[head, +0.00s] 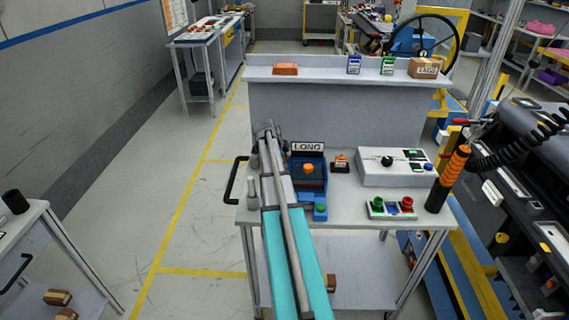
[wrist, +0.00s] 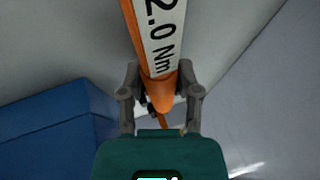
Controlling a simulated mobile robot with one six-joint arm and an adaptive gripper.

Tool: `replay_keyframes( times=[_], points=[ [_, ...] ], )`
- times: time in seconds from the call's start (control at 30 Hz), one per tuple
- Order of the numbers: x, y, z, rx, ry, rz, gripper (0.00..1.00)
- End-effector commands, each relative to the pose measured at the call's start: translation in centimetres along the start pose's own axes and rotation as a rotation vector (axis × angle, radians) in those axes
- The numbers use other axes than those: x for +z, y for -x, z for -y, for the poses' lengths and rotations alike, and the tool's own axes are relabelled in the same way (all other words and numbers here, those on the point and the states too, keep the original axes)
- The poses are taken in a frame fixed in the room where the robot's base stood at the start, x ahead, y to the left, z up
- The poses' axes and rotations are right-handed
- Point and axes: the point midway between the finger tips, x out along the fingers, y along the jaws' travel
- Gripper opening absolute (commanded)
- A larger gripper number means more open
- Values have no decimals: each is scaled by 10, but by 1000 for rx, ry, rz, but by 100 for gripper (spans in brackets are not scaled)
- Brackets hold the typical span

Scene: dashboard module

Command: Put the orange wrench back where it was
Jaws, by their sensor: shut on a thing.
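In the wrist view, my gripper (wrist: 161,85) is shut around the tapered end of the orange wrench (wrist: 155,35). The wrench carries a white label reading "2.0 Nm" and runs up out of the picture. A thin orange piece hangs below the fingers. In the head view my arm reaches over the left side of the grey cart (head: 347,209); I cannot make out the gripper or the held wrench there. A blue stand with a "LONG" sign (head: 307,146) and an orange knob is just right of my arm. A blue block (wrist: 62,135) shows at lower left in the wrist view.
A white control box (head: 372,174) and a small button panel (head: 391,208) sit on the cart's right side. An orange-and-black tool (head: 454,164) stands at its right edge. A raised shelf (head: 330,74) with small boxes lies behind. Open floor is at left.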

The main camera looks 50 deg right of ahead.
Motion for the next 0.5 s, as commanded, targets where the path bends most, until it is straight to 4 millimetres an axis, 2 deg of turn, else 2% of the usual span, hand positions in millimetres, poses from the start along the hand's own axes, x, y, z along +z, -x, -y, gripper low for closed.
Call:
replay_keyframes(
  times=[0.27,0.3,0.43,0.5],
  points=[
    [0,-1,0,0,0,0,0],
    [0,0,0,0,0,0,51],
    [0,0,0,0,0,0,75],
    [0,0,0,0,0,0,78]
  ],
)
